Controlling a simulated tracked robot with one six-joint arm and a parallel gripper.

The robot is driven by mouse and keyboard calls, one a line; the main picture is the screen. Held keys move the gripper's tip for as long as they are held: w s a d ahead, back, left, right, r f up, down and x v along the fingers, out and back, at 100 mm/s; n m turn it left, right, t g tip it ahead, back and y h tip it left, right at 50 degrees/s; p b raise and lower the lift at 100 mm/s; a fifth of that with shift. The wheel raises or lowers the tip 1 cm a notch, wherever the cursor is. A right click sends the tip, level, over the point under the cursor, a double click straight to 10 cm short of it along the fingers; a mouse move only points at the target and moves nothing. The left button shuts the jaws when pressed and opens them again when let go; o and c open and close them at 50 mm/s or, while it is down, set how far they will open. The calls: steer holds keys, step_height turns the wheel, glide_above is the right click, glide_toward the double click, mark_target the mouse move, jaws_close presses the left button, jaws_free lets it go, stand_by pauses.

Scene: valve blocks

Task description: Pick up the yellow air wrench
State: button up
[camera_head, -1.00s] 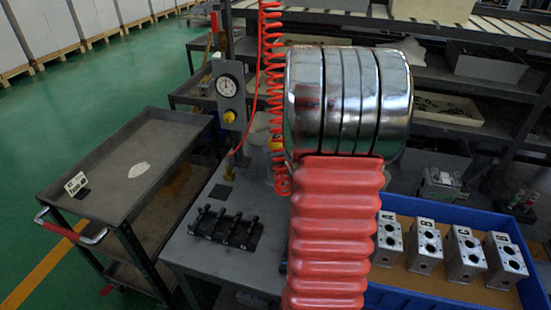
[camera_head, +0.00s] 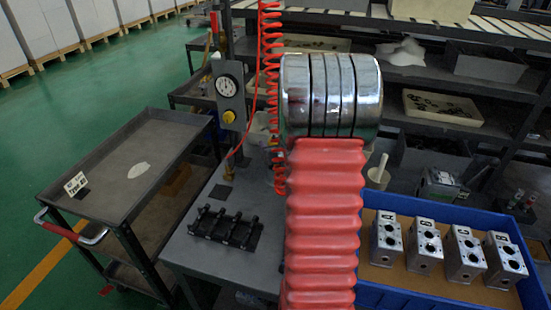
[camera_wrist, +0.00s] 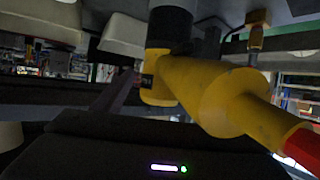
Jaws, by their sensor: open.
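The yellow air wrench (camera_wrist: 215,90) fills the upper middle and right of the wrist view. It has a black upper end (camera_wrist: 170,28) and a red part (camera_wrist: 303,147) at its lower right end. My gripper (camera_wrist: 150,140) shows as a dark body with a small light along the bottom of that view, close to the wrench. It is open, and nothing is seen clamped in it. I cannot tell whether it touches the wrench. In the head view my red and chrome arm hides the gripper and most or all of the wrench.
A red coiled hose (camera_head: 270,70) hangs left of my arm beside a gauge post (camera_head: 230,95). A black rack (camera_head: 225,228) lies on the grey bench. A blue tray (camera_head: 450,295) holds several metal valve blocks (camera_head: 425,245) at right. A grey cart (camera_head: 95,170) stands left.

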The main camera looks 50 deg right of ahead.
steer(key=shift+x, duration=1.4)
steer(key=shift+c, duration=0.6)
steer(key=c, duration=1.4)
steer(key=shift+o, duration=0.2)
steer(key=shift+r, duration=0.1)
